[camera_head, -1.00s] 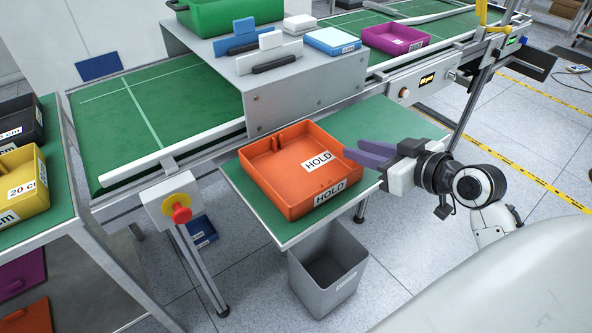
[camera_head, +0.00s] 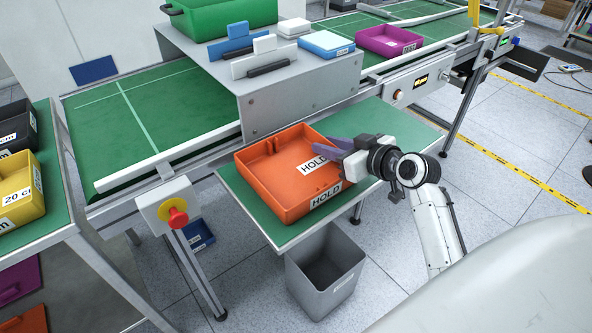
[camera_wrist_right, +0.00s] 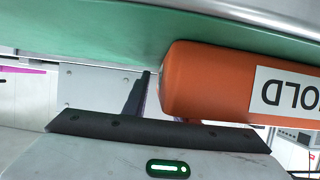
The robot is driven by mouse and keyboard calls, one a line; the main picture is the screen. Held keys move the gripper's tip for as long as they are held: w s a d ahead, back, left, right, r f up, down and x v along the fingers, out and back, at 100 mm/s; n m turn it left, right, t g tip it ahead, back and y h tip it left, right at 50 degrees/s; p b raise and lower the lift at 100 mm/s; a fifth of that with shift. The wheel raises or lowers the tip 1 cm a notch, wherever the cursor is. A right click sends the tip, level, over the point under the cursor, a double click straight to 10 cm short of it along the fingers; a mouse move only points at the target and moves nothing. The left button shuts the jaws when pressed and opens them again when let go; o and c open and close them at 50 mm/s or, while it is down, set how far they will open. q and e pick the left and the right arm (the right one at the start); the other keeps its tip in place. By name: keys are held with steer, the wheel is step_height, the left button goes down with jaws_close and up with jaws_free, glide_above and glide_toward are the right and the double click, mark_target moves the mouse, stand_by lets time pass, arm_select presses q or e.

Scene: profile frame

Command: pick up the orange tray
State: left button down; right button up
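The orange tray (camera_head: 275,188), with HOLD labels on its floor and near side, sits flat on the green side table (camera_head: 250,209). My right gripper (camera_head: 340,147) is at the tray's right side, its purple fingers overlapping the right rim. The fingers look apart; I cannot tell whether they touch the wall. In the right wrist view, the rounded tray corner (camera_wrist_right: 190,85) is close in front of the gripper, and one dark finger (camera_wrist_right: 145,95) shows just left of it. The other finger is hidden there. My left gripper is not in view.
A grey bin (camera_head: 325,270) stands under the table's front edge. A red stop button (camera_head: 177,217) on a post is left of the table. A metal shelf (camera_head: 290,95) stands behind the tray. The table's back right is clear.

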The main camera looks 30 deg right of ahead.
jaws_close()
steer(key=shift+r, duration=0.1)
